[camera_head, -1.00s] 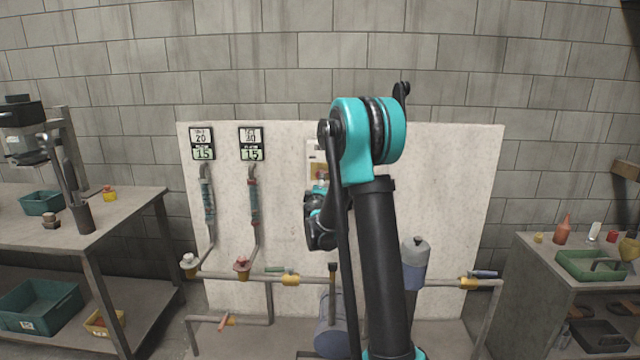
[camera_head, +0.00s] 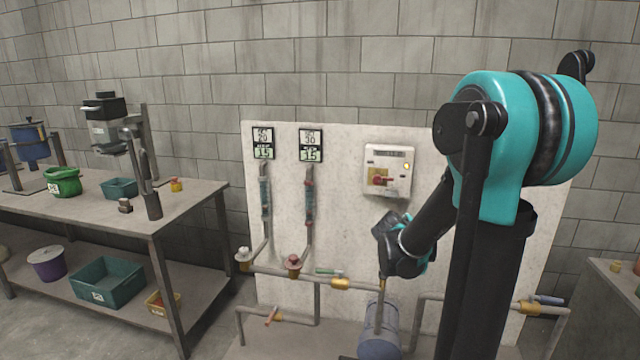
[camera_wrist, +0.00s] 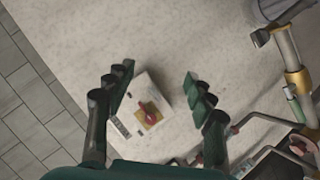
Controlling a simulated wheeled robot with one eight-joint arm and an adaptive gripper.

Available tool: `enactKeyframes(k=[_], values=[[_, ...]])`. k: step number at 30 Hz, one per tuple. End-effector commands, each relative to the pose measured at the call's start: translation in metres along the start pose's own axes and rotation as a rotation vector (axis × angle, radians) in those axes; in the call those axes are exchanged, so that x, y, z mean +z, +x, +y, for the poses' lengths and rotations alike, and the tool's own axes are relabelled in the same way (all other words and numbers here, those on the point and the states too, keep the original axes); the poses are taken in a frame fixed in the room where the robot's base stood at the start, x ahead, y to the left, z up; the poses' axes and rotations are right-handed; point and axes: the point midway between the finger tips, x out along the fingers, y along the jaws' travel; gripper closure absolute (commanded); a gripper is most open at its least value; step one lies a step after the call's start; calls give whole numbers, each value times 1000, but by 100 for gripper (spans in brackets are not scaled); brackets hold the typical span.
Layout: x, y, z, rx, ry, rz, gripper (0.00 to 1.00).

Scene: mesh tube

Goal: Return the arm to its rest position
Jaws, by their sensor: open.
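My arm, in teal and black, stands at the right of the head view, with its elbow raised and its forearm reaching down and left to the wrist (camera_head: 395,248). The fingers do not show clearly there. In the wrist view my gripper (camera_wrist: 158,80) is open, its two dark green fingers spread apart with nothing between their tips.
The pale panel (camera_head: 345,148) carries two gauge tubes (camera_head: 309,195) under displays. Pipes with valves (camera_head: 340,283) and a blue cylinder (camera_head: 380,325) are below. A workbench (camera_head: 190,196) with bins and a drill press (camera_head: 108,125) stands left. A cabinet (camera_head: 612,285) is partly visible right.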

Motion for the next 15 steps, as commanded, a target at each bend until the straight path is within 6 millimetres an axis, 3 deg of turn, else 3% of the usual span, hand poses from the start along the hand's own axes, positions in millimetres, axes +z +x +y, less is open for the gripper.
enactKeyframes(k=[1, 3, 9, 15], values=[[25, -17, -6, -42, 47, -53, 46], [57, -38, -19, -110, 112, -126, 46], [141, -111, -74, -337, 271, -323, 46], [195, -180, -129, -554, 376, -463, 46]])
